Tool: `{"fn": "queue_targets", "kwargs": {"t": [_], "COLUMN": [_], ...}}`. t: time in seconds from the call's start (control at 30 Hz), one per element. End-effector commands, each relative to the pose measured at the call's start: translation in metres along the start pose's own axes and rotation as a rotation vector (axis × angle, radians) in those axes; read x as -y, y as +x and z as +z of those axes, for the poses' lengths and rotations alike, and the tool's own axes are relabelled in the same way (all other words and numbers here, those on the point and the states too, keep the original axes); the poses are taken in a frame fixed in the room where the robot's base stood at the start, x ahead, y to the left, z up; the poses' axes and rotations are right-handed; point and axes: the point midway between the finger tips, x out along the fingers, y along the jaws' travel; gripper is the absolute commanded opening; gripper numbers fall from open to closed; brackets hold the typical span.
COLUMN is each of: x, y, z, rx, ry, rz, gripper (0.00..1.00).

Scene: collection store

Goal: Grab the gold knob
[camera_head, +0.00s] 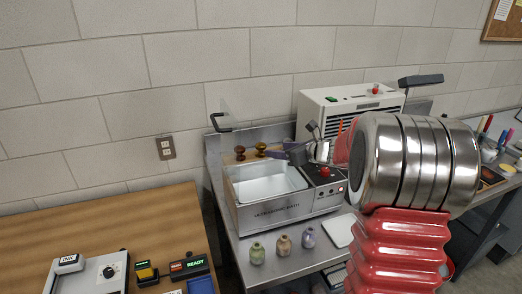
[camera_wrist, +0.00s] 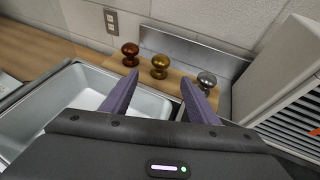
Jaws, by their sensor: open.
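The gold knob (camera_wrist: 160,62) stands on a wooden board behind the basin and shows between my fingertips, a little beyond them, in the wrist view. In the head view the gold knob (camera_head: 261,147) is just left of my gripper (camera_head: 281,151). My gripper (camera_wrist: 160,78) is open, with two purple fingers spread apart and nothing between them. A dark brown knob (camera_wrist: 130,50) stands to the left of the gold one, and a silver knob (camera_wrist: 206,80) to the right. In the head view the silver knob cannot be made out near my gripper.
The metal ultrasonic bath (camera_head: 283,213) lies in front of the knobs. A white vented machine (camera_wrist: 283,75) stands close on the right. A wall and metal backsplash (camera_wrist: 190,52) are behind. Several small bottles (camera_head: 283,245) stand in front of the bath.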

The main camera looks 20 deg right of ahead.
Motion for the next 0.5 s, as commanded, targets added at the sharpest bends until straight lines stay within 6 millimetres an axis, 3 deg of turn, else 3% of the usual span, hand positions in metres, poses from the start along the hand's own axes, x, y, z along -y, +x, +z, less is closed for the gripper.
{"fn": "queue_targets", "kwargs": {"t": [0.3,0.5], "x": [-0.001,0.001], "y": [0.048,0.068], "z": [-0.001,-0.001], "rx": [0.0,0.0], "ry": [0.001,0.001], "rz": [0.002,0.0], "gripper": [0.54,0.54]}}
